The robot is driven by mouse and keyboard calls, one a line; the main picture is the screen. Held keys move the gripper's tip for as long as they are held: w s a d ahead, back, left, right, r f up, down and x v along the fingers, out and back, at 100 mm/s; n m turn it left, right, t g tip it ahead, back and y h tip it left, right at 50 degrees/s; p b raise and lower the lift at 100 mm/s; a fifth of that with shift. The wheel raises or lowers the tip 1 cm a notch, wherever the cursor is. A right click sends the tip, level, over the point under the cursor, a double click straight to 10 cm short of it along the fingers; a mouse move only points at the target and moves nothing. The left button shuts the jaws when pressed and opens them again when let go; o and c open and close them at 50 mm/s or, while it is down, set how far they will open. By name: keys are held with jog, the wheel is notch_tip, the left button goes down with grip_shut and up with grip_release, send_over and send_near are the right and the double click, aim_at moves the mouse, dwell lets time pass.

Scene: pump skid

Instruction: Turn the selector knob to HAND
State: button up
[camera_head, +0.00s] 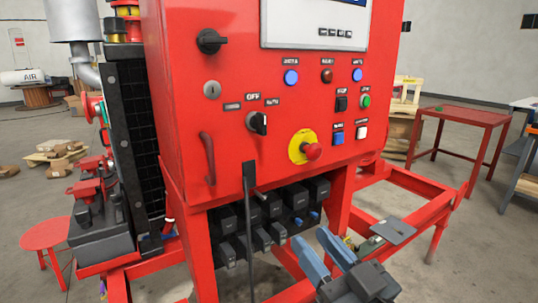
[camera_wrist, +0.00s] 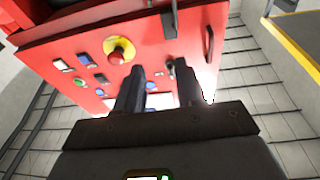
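The selector knob (camera_head: 258,122) is a small black knob with a pale mark, on the front of the red control panel (camera_head: 225,75). An OFF label sits above it, with smaller labels to its left and right that are too blurred to read surely. Which position it points to is hard to tell. My gripper (camera_head: 310,237) is open and empty, low in front of the panel and to the right of the knob, apart from it. In the wrist view the panel appears inverted, and the knob (camera_wrist: 171,67) shows just beyond the fingers of my gripper (camera_wrist: 160,68).
A red emergency button on a yellow ring (camera_head: 305,147) protrudes right of the knob. A curved red handle (camera_head: 207,158) is to its left. A black upright bar (camera_head: 250,180) hangs below it. Black rotary switch (camera_head: 211,41) is above. Red frame rails (camera_head: 410,185) extend right.

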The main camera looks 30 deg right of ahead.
jog(key=n+t+y, duration=0.1)
jog(key=t+y, duration=0.1)
send_near(265, 126)
jog(key=w, duration=0.1)
jog(key=p+x, duration=0.3)
jog(key=x, duration=0.5)
jog(key=shift+s+r, duration=0.15)
jog(key=shift+r, duration=0.05)
grip_shut()
